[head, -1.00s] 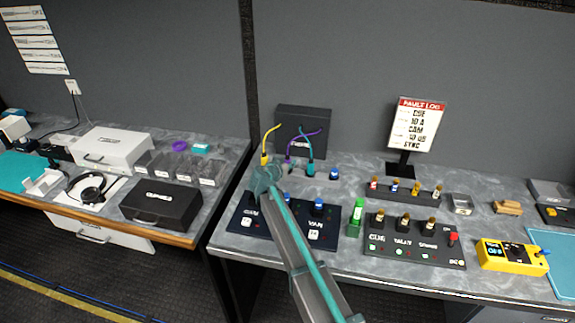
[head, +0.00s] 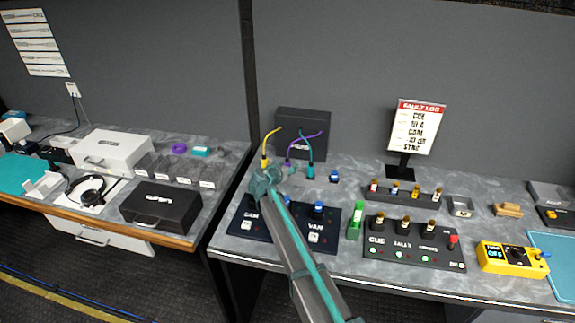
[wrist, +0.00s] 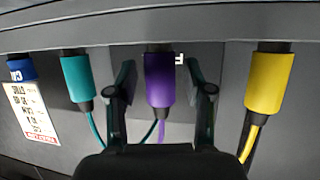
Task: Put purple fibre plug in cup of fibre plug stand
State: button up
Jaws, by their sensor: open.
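The purple fibre plug (head: 288,168) stands in a row between a yellow plug (head: 264,161) and a teal plug (head: 310,171), a purple cable curving up from it. In the wrist view the purple plug (wrist: 160,78) lies between the two spread fingers of my gripper (wrist: 161,92), with a gap on each side. The yellow plug (wrist: 263,82) is to the right of the fingers and the teal plug (wrist: 77,78) to the left. In the head view my arm hides part of the bench below the plugs. I cannot tell which part is the fibre plug stand or its cup.
A dark box (head: 303,128) stands behind the plugs. A blue-capped piece (head: 334,176) is right of the teal plug. Button panels (head: 318,234) lie in front, with a green item (head: 356,221) beside them. A fault log sign (head: 417,125) stands further right.

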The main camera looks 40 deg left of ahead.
jog(key=shift+s+d+p, duration=0.15)
jog(key=shift+d+p, duration=0.1)
jog(key=shift+p, duration=0.55)
jog(key=b+v, duration=0.2)
jog(key=v, duration=0.1)
jog(key=shift+s+f, duration=0.1)
jog(key=shift+f, duration=0.05)
jog(key=shift+s+b, duration=0.2)
jog(key=shift+b, duration=0.1)
jog(key=shift+r, duration=0.35)
jog(key=shift+a, duration=0.1)
